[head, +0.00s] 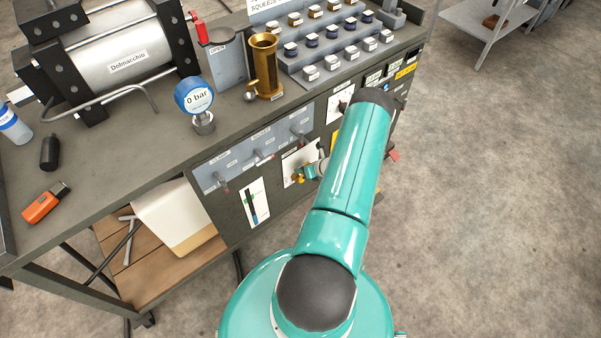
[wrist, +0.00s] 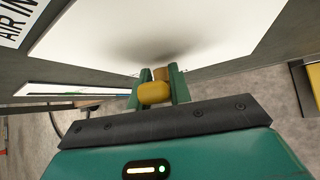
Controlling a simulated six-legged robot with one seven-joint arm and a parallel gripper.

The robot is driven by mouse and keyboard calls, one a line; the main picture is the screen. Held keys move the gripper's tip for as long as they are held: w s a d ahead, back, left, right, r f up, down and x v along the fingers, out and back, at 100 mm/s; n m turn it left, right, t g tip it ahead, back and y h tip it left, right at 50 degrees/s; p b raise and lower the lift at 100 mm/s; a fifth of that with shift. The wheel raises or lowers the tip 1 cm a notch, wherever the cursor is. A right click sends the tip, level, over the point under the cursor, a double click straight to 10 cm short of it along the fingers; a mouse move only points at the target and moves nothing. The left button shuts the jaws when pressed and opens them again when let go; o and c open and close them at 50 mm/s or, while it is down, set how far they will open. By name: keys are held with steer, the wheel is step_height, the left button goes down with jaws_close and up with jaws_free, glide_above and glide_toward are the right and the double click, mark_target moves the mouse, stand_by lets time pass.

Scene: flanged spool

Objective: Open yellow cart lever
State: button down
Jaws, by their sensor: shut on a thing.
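In the wrist view, the yellow lever (wrist: 155,94) is a short rounded yellow piece standing out in front of a white panel (wrist: 100,35). My gripper (wrist: 157,80) has its two green fingers on either side of the lever, shut on it. A brownish brass-coloured part (wrist: 160,73) shows just behind the lever, between the fingers. In the head view, my arm covers much of this area of the cart front, so the grip is not clear there. The lever's angle is hard to tell.
The cart (head: 115,185) carries a silver cylinder (head: 125,65), a blue gauge (head: 194,98), a brass cup (head: 264,65) and rows of small labelled parts. An orange tool (head: 45,203) lies at the left. Open concrete floor (head: 480,220) lies to the right.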

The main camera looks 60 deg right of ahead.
steer(key=shift+r, duration=0.1)
stand_by(0.6)
steer(key=c, duration=1.3)
jaws_free()
steer(key=v, duration=1.3)
steer(key=shift+s+a+r, duration=0.1)
steer(key=shift+s+r, duration=0.15)
